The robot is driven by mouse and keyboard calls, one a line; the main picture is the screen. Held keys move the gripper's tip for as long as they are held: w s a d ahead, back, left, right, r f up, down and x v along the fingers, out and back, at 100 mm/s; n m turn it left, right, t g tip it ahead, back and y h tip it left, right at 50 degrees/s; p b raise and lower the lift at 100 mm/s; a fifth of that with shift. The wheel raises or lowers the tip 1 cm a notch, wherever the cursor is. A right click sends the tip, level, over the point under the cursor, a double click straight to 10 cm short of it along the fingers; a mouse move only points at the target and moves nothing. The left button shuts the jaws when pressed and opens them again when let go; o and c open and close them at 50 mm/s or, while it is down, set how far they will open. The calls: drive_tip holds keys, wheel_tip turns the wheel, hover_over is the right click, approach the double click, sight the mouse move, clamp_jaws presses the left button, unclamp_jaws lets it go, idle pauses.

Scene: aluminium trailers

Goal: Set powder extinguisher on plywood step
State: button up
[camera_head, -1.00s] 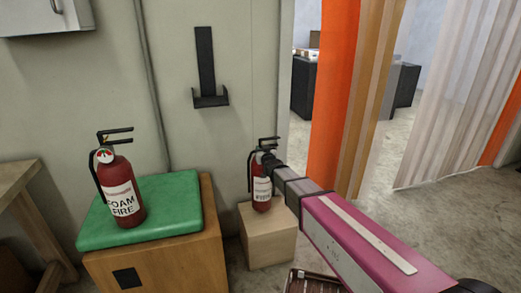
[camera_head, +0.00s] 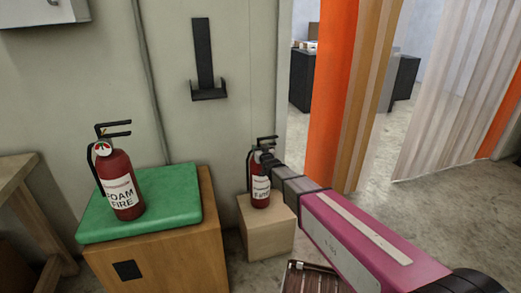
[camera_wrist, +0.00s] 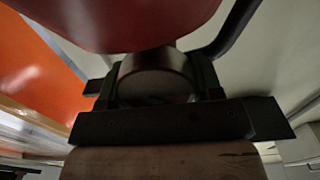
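A red extinguisher (camera_head: 260,190) with a white label and black handle stands upright over the plywood step (camera_head: 268,240), a small pale wooden box by the wall. Its base appears to rest on the step's top; a small gap cannot be ruled out. The label is too small to read. My gripper (camera_head: 267,160) is at its neck from the right. In the wrist view, the fingers (camera_wrist: 155,85) close on both sides of a grey neck, with the red body (camera_wrist: 110,22) beyond. The handle top is outside the wrist view.
A foam extinguisher (camera_head: 122,186) stands on a green pad (camera_head: 170,205) on a wooden cabinet (camera_head: 185,255) to the left. An empty black bracket (camera_head: 208,90) hangs above on the wall. A slatted brown crate (camera_head: 310,278) lies on the floor. Strip curtains (camera_head: 335,95) hang at right.

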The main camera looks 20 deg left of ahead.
drive_tip(key=shift+r, duration=0.1)
drive_tip(key=shift+s+d, duration=0.3)
drive_tip(key=shift+s, duration=0.2)
drive_tip(key=v, duration=1.1)
drive_tip(key=d+f+m+g+h, duration=0.2)
drive_tip(key=d+f+g+h, duration=0.15)
drive_tip(key=d, duration=0.75)
drive_tip(key=d+f+m+g+h, duration=0.1)
drive_tip(key=d+f+g+h, duration=0.25)
drive_tip(key=d, duration=0.75)
drive_tip(key=s+d+f+m+g+h, duration=0.2)
drive_tip(key=s+d+g, duration=0.6)
drive_tip(key=s+d, duration=0.8)
drive_tip(key=d+f+m, duration=0.1)
drive_tip(key=d, duration=0.2)
drive_tip(key=shift+f, duration=0.25)
